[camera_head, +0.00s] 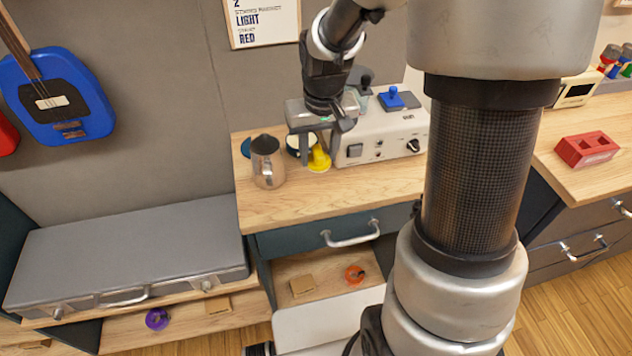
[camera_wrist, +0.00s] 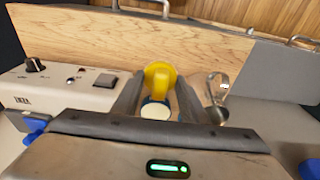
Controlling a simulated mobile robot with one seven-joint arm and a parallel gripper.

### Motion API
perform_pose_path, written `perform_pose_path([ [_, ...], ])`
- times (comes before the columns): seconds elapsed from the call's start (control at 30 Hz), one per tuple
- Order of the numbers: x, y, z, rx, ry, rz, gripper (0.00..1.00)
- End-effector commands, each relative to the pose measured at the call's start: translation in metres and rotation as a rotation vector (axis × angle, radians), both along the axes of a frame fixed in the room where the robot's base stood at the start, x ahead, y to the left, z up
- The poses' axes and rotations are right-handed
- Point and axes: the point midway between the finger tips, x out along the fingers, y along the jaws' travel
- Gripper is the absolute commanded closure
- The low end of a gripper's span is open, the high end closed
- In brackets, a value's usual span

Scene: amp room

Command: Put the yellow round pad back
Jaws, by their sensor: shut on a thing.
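The yellow round pad (camera_head: 319,161) is just below my gripper (camera_head: 318,140), above or on the wooden counter beside the control box; I cannot tell whether it touches the wood. In the wrist view the yellow pad (camera_wrist: 160,73) shows between the two fingers of my gripper (camera_wrist: 160,88), which is shut on it. A round white-topped thing with a dark blue rim (camera_head: 295,145) stands just behind and left of the pad. It also shows in the wrist view (camera_wrist: 155,110), nearer the palm. The fingers partly hide the pad's upper part.
A metal pitcher (camera_head: 267,165) stands close left of my gripper. The control box (camera_head: 382,137) with a blue knob (camera_head: 391,97) is close on the right. The counter's front (camera_head: 340,192) is clear.

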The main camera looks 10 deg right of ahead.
Motion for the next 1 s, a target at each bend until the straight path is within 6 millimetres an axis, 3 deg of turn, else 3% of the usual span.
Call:
perform_pose_path([
  [0.1,-0.001,0.0,-0.026,0.0,0.006,-0.001,0.81],
  [0.37,0.0,0.0,-0.049,0.0,0.002,0.0,0.81],
  [0.57,-0.001,0.0,-0.078,0.0,0.004,0.0,0.81],
  [0.97,0.0,0.0,-0.084,-0.001,0.001,-0.001,0.81],
  [1.0,0.0,0.0,-0.082,-0.001,0.001,-0.001,0.54],
])
